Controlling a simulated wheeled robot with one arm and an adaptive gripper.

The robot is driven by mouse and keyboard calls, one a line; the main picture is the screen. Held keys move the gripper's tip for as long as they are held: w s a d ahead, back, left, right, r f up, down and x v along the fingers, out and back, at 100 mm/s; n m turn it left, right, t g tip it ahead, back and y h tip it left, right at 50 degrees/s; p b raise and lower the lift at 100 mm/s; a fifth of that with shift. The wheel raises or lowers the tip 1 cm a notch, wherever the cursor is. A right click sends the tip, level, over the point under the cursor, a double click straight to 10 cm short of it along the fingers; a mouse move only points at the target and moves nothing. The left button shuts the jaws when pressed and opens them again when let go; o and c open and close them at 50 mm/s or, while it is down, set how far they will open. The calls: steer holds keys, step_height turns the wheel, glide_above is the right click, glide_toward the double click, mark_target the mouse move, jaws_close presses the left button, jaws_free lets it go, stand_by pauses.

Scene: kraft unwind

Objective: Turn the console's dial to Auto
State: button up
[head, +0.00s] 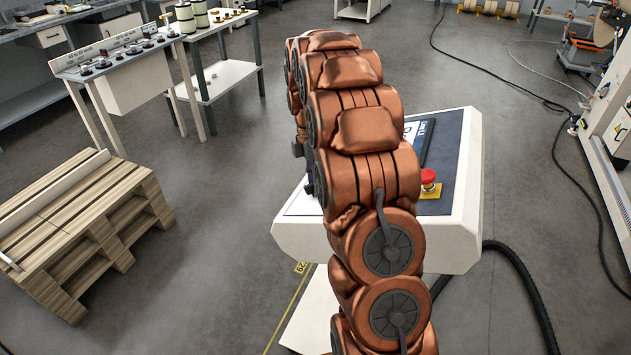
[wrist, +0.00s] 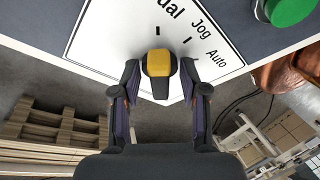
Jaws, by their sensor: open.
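The console (head: 462,185) is a white sloped box with a dark top, mostly hidden behind my arm in the head view. In the wrist view its dial (wrist: 158,62) has a yellow and black knob on a white plate (wrist: 110,35). The plate reads "Jog" and "Auto" (wrist: 215,58), with a partly cut-off word ending in "ual". My gripper (wrist: 159,76) is open, with one finger on each side of the dial. I cannot tell if either finger touches it, or which setting the knob points to. The head view hides the dial and fingertips.
A red stop button (head: 428,179) on a yellow base sits on the console, right of my arm. A green button (wrist: 288,10) is near the dial plate. A wooden pallet stack (head: 85,230) stands at left. A black cable (head: 520,275) runs over the floor at right.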

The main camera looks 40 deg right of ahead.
steer(key=c, duration=0.8)
